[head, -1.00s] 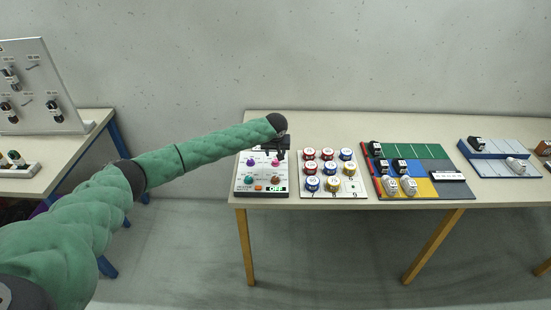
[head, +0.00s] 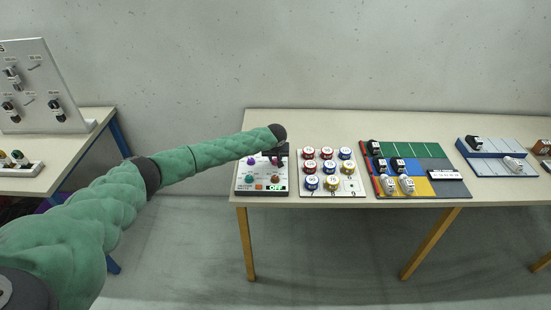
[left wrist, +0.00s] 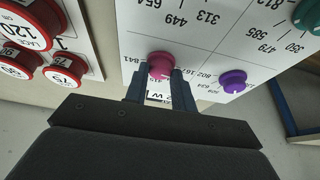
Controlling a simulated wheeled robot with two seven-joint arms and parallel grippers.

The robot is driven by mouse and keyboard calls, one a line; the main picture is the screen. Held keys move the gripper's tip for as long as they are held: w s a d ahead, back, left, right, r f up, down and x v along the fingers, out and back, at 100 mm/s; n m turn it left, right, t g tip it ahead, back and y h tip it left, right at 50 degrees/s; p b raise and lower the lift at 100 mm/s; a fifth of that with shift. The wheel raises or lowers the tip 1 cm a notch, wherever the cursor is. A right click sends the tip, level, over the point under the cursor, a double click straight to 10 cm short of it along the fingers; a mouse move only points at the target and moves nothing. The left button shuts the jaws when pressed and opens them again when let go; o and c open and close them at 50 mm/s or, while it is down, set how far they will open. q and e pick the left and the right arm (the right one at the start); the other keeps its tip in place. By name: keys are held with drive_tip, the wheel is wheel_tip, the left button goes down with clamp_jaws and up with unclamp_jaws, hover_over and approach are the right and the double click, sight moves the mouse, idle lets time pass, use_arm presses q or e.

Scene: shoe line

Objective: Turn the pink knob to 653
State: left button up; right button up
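The pink knob (left wrist: 160,65) sits on the white control panel (left wrist: 225,30), with printed numbers around it. In the left wrist view these numbers are upside down, and the knob's pointer cannot be made out. My left gripper (left wrist: 162,76) has one finger on each side of the pink knob. The gap is about the knob's width; whether the fingers press on it cannot be told. In the head view the gripper is over the panel's back right part and largely covers the knob. My right gripper is in neither view.
The panel also carries a purple knob (left wrist: 232,81), a teal knob (left wrist: 308,16) and a green display (head: 277,188) reading OFF. A board with red, blue and yellow round pieces (head: 332,184) stands close on the right.

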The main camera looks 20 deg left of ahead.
use_arm(q)
drive_tip(key=c, duration=0.4)
